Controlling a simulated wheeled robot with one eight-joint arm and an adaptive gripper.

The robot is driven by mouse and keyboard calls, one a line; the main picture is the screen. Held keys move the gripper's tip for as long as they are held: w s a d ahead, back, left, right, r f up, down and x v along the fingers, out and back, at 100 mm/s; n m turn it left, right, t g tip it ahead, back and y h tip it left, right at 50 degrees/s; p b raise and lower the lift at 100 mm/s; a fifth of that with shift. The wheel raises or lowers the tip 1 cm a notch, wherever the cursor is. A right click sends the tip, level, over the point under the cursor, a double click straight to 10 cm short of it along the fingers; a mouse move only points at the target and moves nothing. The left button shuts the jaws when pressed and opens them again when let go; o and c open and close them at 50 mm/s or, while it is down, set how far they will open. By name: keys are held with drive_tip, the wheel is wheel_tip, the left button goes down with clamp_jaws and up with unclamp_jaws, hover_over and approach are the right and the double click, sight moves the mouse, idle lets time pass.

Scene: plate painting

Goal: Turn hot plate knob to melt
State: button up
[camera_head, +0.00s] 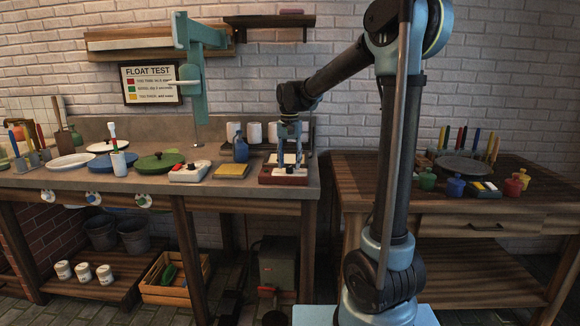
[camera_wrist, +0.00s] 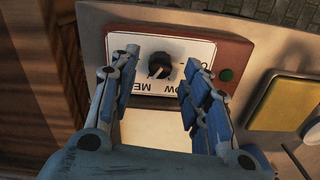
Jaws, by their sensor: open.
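In the head view my gripper (camera_head: 289,158) points down over the hot plate. The fingers hide parts of the label.
A blue bottle (camera_head: 240,149) and white cups (camera_head: 254,133) stand behind.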

wheel_tip(320, 180, up, 10)
drive_tip(key=shift+r, duration=0.2)
drive_tip(key=shift+w, duration=0.1)
idle(0.3)
drive_tip(key=s+d+f, duration=0.3)
drive_tip(key=s+d, duration=0.5)
drive_tip(key=d, duration=0.1)
drive_tip(key=s+d+f+n+t, duration=0.1)
drive_tip(key=s+d+f, duration=0.5)
drive_tip(key=s+f, duration=0.5)
drive_tip(key=s+d+f+n+t, duration=0.1)
drive_tip(key=s+d+f, duration=0.6)
drive_tip(key=s+f, duration=0.4)
drive_tip(key=shift+s, duration=0.95)
drive_tip(key=shift+w+f, duration=0.2)
drive_tip(key=shift+w, duration=0.2)
